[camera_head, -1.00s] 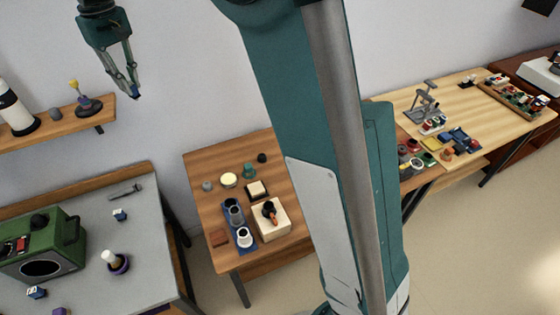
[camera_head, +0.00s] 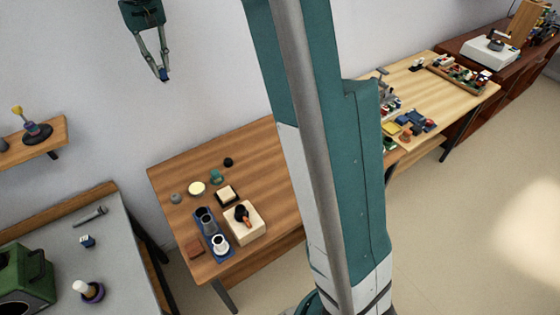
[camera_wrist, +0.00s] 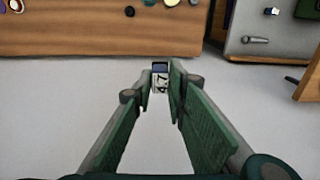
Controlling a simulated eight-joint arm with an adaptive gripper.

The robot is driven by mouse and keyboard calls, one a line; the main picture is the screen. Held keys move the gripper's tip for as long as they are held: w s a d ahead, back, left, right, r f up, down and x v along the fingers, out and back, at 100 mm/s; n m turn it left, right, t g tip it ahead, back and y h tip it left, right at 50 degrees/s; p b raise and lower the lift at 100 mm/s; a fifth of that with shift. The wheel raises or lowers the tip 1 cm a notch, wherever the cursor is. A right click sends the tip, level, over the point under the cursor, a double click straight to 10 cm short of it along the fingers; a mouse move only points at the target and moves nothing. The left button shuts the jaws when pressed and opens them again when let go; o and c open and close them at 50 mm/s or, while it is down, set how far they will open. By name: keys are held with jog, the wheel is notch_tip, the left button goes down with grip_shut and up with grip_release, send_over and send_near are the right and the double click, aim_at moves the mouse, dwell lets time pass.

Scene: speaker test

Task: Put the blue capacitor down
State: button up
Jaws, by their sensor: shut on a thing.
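My gripper (camera_head: 162,72) hangs at the upper left of the head view, in front of the pale wall and high above the furniture. It is shut on the blue capacitor (camera_head: 165,75), a small blue piece at the fingertips. In the wrist view the capacitor (camera_wrist: 160,69) sits between the tips of my gripper (camera_wrist: 161,84). It shows a dark blue end and a white label marked 47. The fingers hide its sides.
A wooden table (camera_head: 262,160) holds several cups, discs and a beige block (camera_head: 243,224). A grey bench (camera_head: 110,262) with a green speaker box (camera_head: 28,272) stands at left. A wall shelf (camera_head: 50,142) is above it. The wooden table's back right is clear.

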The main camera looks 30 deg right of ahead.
send_over(194, 160)
notch_tip(194, 160, down, 30)
jog(key=shift+a+r, duration=0.1)
dwell(0.5)
notch_tip(194, 160, down, 6)
jog(key=shift+b, duration=0.3)
dwell(0.3)
jog(key=shift+f, duration=2)
jog(key=shift+f+b, duration=0.15)
jog(key=shift+b, duration=0.2)
jog(key=o, duration=0.9)
